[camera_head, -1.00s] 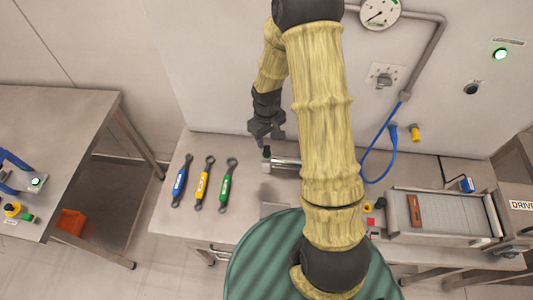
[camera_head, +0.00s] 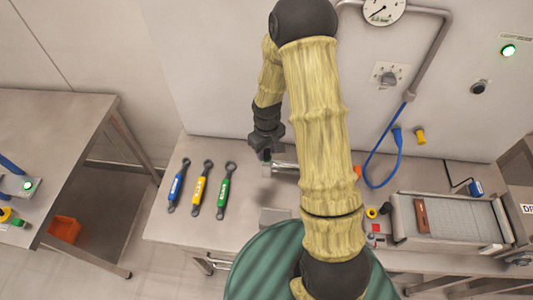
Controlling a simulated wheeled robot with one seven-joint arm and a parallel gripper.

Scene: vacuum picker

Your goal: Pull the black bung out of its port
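My gripper (camera_head: 265,153) points down at the left end of a metal cylinder (camera_head: 286,166) on the bench, with its fingertips at or just above a small dark piece there. That dark piece may be the black bung, but it is mostly hidden by the fingers. I cannot tell whether the fingers touch it or are closed on it. A round black fitting (camera_head: 478,88) sits on the wall at the right, well away from my gripper. I cannot tell whether it is a bung or a knob.
Blue (camera_head: 178,187), yellow (camera_head: 200,188) and green (camera_head: 224,191) wrenches lie on the bench left of the gripper. A blue hose (camera_head: 378,150) hangs at the right, near a yellow plug (camera_head: 420,135) on the wall.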

